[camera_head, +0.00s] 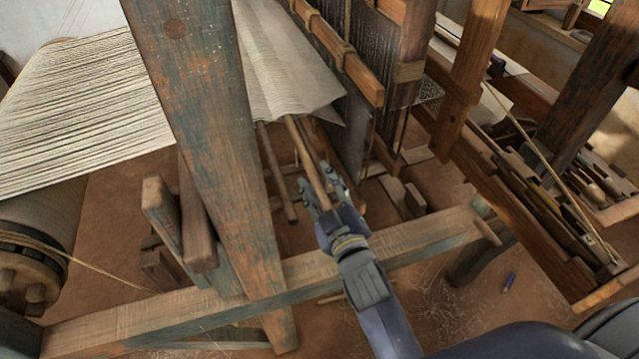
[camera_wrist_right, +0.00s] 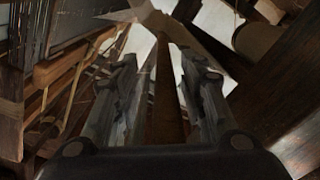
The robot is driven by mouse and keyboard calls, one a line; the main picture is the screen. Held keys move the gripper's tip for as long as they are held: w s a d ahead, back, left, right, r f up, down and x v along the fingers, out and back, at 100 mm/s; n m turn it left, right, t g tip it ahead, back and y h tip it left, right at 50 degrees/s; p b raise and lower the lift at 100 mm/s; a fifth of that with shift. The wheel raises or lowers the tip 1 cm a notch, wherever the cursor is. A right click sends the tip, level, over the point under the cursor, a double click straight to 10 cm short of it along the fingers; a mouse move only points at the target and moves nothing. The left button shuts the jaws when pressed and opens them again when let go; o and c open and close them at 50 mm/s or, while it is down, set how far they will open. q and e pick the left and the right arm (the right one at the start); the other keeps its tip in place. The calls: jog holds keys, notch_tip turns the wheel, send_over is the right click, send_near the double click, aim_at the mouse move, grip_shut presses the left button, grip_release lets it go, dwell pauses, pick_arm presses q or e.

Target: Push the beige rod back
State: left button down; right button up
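A beige-brown rod (camera_head: 309,165) slopes down from under the pale cloth on the loom. My right gripper (camera_head: 325,190) is at its lower end, with the fingers to either side of it. In the right wrist view the rod (camera_wrist_right: 168,85) runs between the two spread fingers of the right gripper (camera_wrist_right: 160,85), with a visible gap beside it. A second, similar rod (camera_head: 275,170) hangs to the left of it, clear of the gripper. Which of the two is the beige rod I cannot tell for sure. My left gripper is not in view.
A thick wooden post (camera_head: 205,140) stands left of the gripper. A low beam (camera_head: 130,318) crosses below my right forearm. White warp threads (camera_head: 80,105) spread at the left. A framed wooden rack (camera_head: 530,200) stands at the right.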

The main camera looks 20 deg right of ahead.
jog(key=shift+a, duration=0.3)
jog(key=shift+s, duration=0.15)
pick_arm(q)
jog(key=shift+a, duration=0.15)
pick_arm(e)
jog(key=s, duration=1.1)
jog(key=shift+s+d, duration=0.3)
jog(key=shift+s, duration=0.05)
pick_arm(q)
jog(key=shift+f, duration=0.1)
